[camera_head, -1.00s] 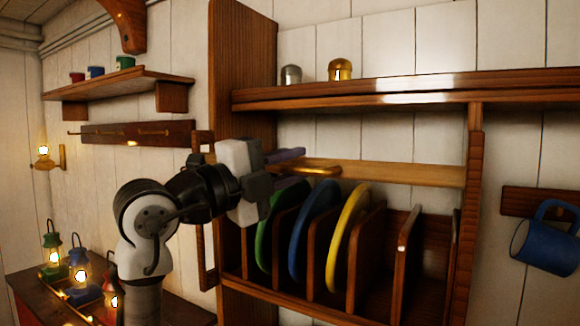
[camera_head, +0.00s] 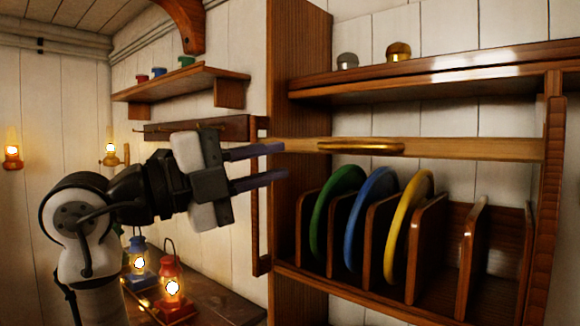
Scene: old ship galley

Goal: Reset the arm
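My gripper (camera_head: 284,161) is at the middle left of the head view, pointing right, with its two purple-grey fingers apart and nothing between them. It is in front of the left side of the wooden plate rack (camera_head: 553,180). My arm is bent, with the wrist roughly level.
A green plate (camera_head: 320,225), a blue plate (camera_head: 355,225) and a yellow plate (camera_head: 393,235) stand upright in rack slots. A blue lantern (camera_head: 139,262) and a red lantern (camera_head: 172,286) stand on the counter (camera_head: 225,302) near my arm. A shelf (camera_head: 180,84) with small cups hangs above.

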